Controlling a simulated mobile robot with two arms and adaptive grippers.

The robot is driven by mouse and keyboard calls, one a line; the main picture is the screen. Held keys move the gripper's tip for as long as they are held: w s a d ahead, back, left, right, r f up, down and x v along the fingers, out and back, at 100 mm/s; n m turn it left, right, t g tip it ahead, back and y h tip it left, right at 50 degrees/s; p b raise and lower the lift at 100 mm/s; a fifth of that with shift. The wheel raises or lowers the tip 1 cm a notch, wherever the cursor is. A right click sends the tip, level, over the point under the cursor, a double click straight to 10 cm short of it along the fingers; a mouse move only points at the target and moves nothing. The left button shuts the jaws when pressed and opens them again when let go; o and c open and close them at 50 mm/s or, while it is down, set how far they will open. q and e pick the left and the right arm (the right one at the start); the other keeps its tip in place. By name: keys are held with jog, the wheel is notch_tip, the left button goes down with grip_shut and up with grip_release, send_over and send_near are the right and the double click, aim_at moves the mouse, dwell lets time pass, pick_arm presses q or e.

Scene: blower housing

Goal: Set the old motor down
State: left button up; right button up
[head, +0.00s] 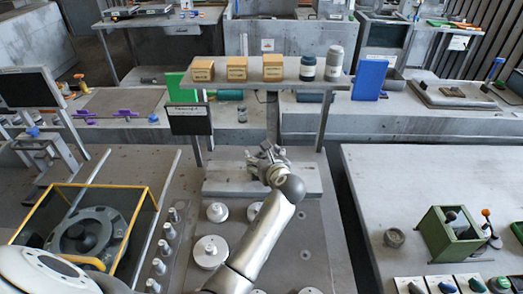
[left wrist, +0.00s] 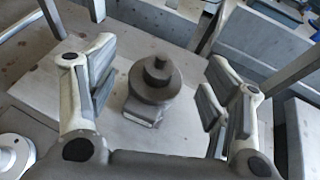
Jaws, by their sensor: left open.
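The old motor (left wrist: 153,82) is a dark grey stepped cylinder on a squarish base, in the middle of the left wrist view. It stands on a pale grey slab (left wrist: 165,135), which also shows in the head view (head: 312,178). My left gripper (head: 265,158) is open, with one finger on each side of the motor and a visible gap on both sides. In the head view the gripper and wrist hide most of the motor. My right gripper is in neither view.
A raised shelf (head: 285,82) with wooden boxes and two jars stands behind the slab on posts. White round parts (head: 210,250) and several pegs lie in front and left. A yellow-framed housing (head: 85,230) is at left. A green box (head: 448,232) is on the right table.

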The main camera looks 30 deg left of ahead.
pick_arm(q)
jog(key=p+v, duration=0.7)
jog(key=v, duration=0.2)
jog(key=shift+s+r, duration=0.1)
jog(key=shift+s, duration=0.05)
